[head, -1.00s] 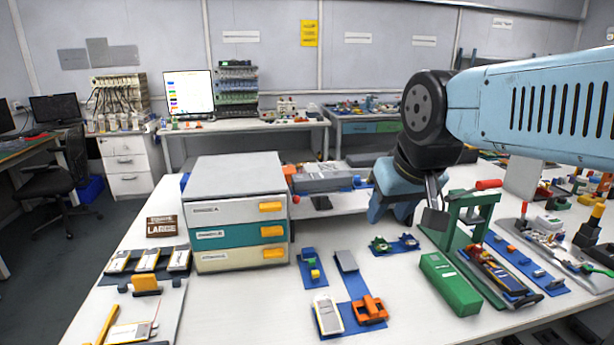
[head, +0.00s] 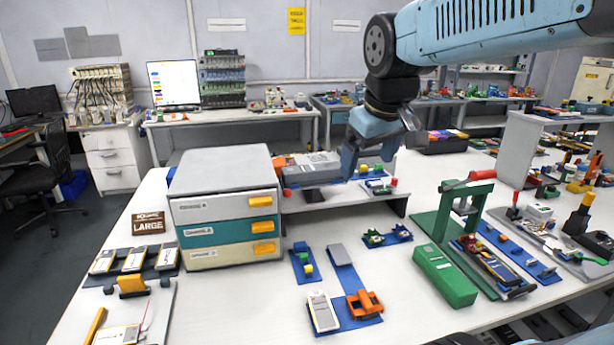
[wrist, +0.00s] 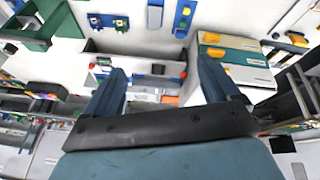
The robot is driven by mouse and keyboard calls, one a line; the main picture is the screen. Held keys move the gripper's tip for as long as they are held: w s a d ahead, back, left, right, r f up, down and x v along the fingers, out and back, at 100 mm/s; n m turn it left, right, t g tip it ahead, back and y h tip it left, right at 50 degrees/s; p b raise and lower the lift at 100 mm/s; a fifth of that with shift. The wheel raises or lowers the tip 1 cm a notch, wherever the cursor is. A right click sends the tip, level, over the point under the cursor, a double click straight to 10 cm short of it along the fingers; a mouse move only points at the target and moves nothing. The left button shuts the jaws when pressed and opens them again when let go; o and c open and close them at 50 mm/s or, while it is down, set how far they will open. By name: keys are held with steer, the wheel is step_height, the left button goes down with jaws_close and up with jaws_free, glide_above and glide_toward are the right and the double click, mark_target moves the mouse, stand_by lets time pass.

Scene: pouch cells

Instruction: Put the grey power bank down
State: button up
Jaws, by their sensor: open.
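A plain grey slab (head: 340,254), which looks like the grey power bank, lies flat on the far end of a blue mat (head: 346,284) on the white bench. A pale grey device (head: 323,312) and an orange clamp-like piece (head: 365,304) sit at the near end. My gripper (head: 382,160) is open above the low shelf at the back of the bench, apart from the slab. In the wrist view, my open gripper (wrist: 160,70) has its fingers wide apart, with nothing held between them; the shelf shows behind them.
A drawer cabinet (head: 227,212) with orange handles stands left of the mats. The low shelf (head: 335,196) carries a grey box (head: 313,166) and small parts. A green press (head: 468,215) and green box (head: 445,276) stand at right.

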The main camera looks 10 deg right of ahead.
steer(key=shift+o, duration=0.6)
steer(key=w+r+n+g, duration=0.1)
steer(key=w+n, duration=0.3)
steer(key=w, duration=0.6)
steer(key=shift+w+r+h, duration=0.3)
steer(key=shift+r+h, duration=0.1)
steer(key=shift+r, duration=0.2)
steer(key=n+g+h, duration=0.3)
steer(key=n+g, duration=0.1)
steer(key=n, duration=0.7)
glide_above(312, 167)
steer(key=a, duration=0.4)
step_height(312, 167, down, 9)
steer(key=x, duration=0.8)
steer(key=shift+s+f, duration=0.1)
steer(key=shift+s, duration=0.1)
steer(key=x, duration=0.3)
steer(key=shift+w+a+f, duration=0.15)
steer(key=shift+w+f, duration=0.05)
steer(key=shift+f, duration=0.25)
steer(key=shift+d+f, duration=0.3)
steer(key=shift+f, duration=0.35)
steer(key=c, duration=1.5)
